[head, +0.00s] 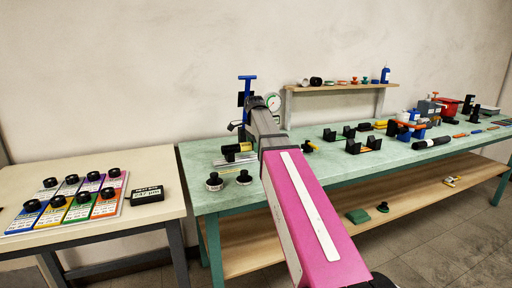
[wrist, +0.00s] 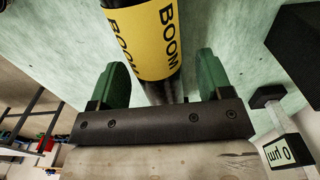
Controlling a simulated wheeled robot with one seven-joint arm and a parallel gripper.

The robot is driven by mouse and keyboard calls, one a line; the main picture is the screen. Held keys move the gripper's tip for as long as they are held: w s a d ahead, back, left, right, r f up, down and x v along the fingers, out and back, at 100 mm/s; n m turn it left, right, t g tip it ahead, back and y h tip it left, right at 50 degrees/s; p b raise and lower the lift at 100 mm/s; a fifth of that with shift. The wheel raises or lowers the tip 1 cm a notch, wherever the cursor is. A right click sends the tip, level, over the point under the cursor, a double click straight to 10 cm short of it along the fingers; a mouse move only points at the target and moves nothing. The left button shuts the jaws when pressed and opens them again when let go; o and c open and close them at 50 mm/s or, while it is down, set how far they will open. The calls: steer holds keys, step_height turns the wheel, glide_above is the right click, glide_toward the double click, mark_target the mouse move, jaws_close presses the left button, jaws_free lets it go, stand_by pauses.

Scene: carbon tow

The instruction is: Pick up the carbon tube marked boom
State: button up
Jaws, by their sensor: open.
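The carbon tube marked BOOM (wrist: 146,38) is black with a yellow label and fills the upper middle of the wrist view. My gripper (wrist: 162,66) is open, with one green finger on each side of the tube and gaps showing at both sides. The tube's lower end runs down behind the dark gripper bar. I cannot tell how far the tube is from the fingers in depth. In the head view my pink arm reaches over the left end of the green table, and the fingers and tube cannot be clearly made out there.
A small display reading 0 µm (wrist: 284,152) stands at right in the wrist view. In the head view a dial gauge (head: 273,102) stands behind my arm. Black round pieces (head: 214,181) sit near the front edge. Several parts and a black cylinder (head: 432,142) lie farther right.

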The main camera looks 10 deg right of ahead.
steer(key=c, duration=1.1)
steer(key=shift+r, duration=0.15)
